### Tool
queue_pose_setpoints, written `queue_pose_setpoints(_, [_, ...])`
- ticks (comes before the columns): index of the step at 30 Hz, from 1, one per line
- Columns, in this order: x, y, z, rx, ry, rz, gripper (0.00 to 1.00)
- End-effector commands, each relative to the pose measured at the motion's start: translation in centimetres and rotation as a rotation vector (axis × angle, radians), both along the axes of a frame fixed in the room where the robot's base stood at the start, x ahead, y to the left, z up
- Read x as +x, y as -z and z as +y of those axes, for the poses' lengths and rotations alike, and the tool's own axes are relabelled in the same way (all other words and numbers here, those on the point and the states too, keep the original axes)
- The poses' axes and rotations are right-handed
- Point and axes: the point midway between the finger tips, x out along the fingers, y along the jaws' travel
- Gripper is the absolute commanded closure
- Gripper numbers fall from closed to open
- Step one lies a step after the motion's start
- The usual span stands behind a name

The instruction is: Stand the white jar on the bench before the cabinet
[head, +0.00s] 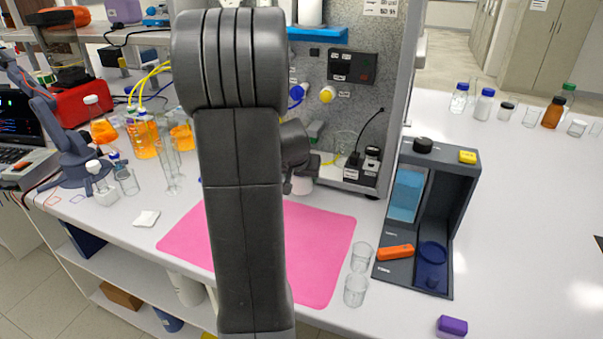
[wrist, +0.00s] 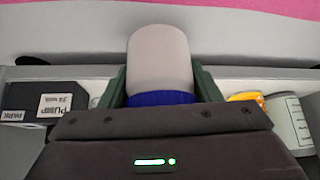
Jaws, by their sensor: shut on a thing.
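In the wrist view my gripper (wrist: 161,82) is shut on the white jar (wrist: 160,58), with one green finger on each side. The jar's blue cap (wrist: 160,98) is towards my wrist and its plain white end points away. In the head view my arm hides most of the gripper; a white piece of what looks like the jar (head: 303,178) shows beside it, in front of the grey cabinet (head: 358,106). I cannot tell whether the jar touches the bench (head: 105,213).
A pink mat (head: 322,235) covers the bench front. Two clear beakers (head: 356,289) and a dark open box (head: 465,190) stand right of it. Glassware and yellow tubing (head: 150,75) stand left. A labelled black pump box (wrist: 55,102) and a yellow-capped bottle (wrist: 290,122) flank the jar.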

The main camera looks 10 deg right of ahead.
Motion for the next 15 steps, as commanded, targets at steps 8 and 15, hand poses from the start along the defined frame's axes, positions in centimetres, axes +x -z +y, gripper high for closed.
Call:
queue_pose_setpoints(8, [0.0, 1.6, -0.02, 0.0, -0.001, 0.0, 0.65])
queue_pose_setpoints(15, [0.0, 1.53, -0.02, 0.0, -0.001, 0.0, 0.65])
